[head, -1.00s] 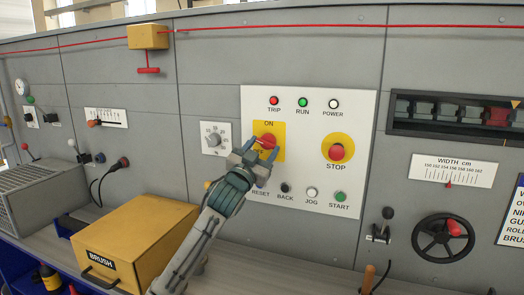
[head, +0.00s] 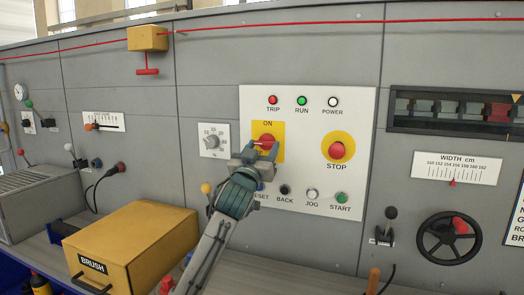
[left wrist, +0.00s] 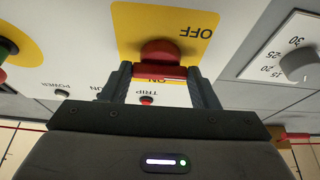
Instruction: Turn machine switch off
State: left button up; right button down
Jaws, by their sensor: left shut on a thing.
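The machine switch is a red knob with a red bar handle (head: 265,141) on a yellow plate (head: 277,127) marked ON at the top in the head view. In the left wrist view, which is upside down, the red handle (left wrist: 160,71) lies level across the picture, and OFF shows on the yellow plate (left wrist: 190,25). My left gripper (head: 260,150) is at the switch from below. In the left wrist view its fingers (left wrist: 162,82) are closed on the two ends of the handle. The ON label is partly hidden behind the handle there. My right gripper is not in view.
The white panel (head: 365,115) also carries a red STOP button (head: 337,151) to the right, lamps above and small buttons below. A dial (head: 212,140) is left of the switch. A yellow BRUSH box (head: 140,240) stands on the ledge at lower left.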

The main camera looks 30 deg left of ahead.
pick_arm(q)
jog(key=o, duration=1)
jog(key=shift+b+v, duration=1.75)
jog(key=shift+v, duration=3.65)
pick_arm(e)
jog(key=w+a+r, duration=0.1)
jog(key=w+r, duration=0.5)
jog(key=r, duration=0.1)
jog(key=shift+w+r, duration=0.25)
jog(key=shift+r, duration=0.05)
pick_arm(q)
jog(key=shift+f, duration=0.1)
